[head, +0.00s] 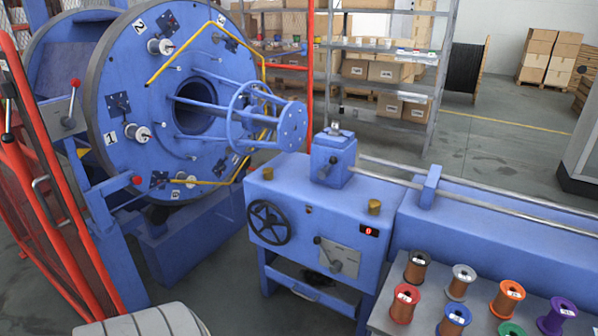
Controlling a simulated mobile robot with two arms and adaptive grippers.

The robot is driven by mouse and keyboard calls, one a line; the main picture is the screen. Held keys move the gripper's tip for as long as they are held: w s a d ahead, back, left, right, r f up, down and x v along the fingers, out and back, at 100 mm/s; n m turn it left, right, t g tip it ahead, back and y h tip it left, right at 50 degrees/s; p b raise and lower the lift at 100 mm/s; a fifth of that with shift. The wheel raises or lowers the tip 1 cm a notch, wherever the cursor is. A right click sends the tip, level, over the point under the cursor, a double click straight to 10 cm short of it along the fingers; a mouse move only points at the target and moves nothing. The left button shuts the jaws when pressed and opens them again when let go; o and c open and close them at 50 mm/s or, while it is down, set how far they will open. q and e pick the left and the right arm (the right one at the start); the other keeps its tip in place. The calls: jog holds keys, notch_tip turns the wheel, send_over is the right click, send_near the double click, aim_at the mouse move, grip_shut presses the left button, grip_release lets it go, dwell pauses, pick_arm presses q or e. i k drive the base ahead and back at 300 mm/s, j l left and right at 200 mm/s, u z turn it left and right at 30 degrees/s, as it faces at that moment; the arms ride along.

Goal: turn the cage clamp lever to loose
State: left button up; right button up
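A lever with a red ball knob (74,101) stands on a grey plate (52,124) on the machine's left side, beside the big blue cage disc (110,90). It looks like the cage clamp lever. It points up, leaning slightly right; any marking on its plate is too small to read. A second, dark-knobbed lever (328,256) sits on a grey plate on the front of the blue gearbox (285,195). Neither of my grippers is in view, and nothing touches either lever.
A red guard frame (45,200) stands at the far left, near the red-knobbed lever. A grey table (385,322) with several coloured spools is at lower right. Shelves stand behind.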

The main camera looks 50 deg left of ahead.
aim_at(323, 173)
jog(key=u, duration=1.5)
